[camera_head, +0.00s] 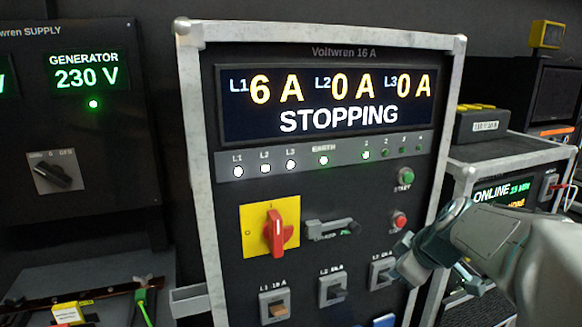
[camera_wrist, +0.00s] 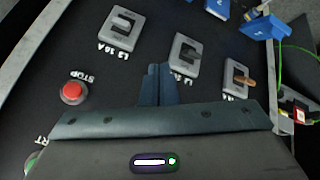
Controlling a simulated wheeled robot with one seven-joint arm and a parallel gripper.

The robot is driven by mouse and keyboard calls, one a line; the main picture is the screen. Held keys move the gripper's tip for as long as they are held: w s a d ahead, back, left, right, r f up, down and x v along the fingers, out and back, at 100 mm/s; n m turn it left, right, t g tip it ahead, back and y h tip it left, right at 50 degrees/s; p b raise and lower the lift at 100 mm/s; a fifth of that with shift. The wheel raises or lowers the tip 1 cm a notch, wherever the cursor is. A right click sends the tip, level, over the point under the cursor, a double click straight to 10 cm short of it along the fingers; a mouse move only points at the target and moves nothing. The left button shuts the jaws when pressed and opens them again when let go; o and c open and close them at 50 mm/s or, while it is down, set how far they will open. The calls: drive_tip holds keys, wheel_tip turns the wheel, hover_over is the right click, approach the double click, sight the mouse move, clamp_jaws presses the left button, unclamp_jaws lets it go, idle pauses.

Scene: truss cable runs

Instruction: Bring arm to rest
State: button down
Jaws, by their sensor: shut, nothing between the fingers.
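My gripper (camera_head: 403,268) is at the lower right of the Voltwren 16 A panel (camera_head: 345,185), close to the L3 breaker (camera_head: 379,272) and below the red stop button (camera_head: 399,221). In the wrist view, my gripper's fingers (camera_wrist: 158,78) are together and empty, pointing towards the panel face near the L2 breaker (camera_wrist: 184,55). I cannot tell whether the fingertips touch the panel. My arm (camera_head: 500,240) reaches in from the right. The panel display (camera_head: 320,103) reads L1 6 A, L2 0 A, L3 0 A and STOPPING.
The panel has a red rotary switch (camera_head: 274,232), a green start button (camera_head: 406,176) and an L1 breaker (camera_head: 275,305). A generator supply panel (camera_head: 70,120) stands left. A unit showing ONLINE (camera_head: 500,193) stands right, behind my arm. Blue connectors (camera_wrist: 265,27) project beside the breakers.

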drive_tip(key=s+a+f+m+g, duration=0.1)
drive_tip(key=s+a+m, duration=0.1)
drive_tip(key=s, duration=0.3)
drive_tip(key=s+a+f+m+g+h+p, duration=0.1)
drive_tip(key=s+a+f+m, duration=0.1)
drive_tip(key=s, duration=0.4)
drive_tip(key=s+a+f+m+g+h, duration=0.1)
drive_tip(key=s+a+f+m, duration=0.1)
drive_tip(key=s+m, duration=0.3)
drive_tip(key=shift+s+a+f+m+g+p, duration=0.3)
drive_tip(key=shift+a+m+g, duration=0.1)
drive_tip(key=shift+a, duration=0.25)
drive_tip(key=c, duration=2.1)
unclamp_jaws()
drive_tip(key=shift+c, duration=0.2)
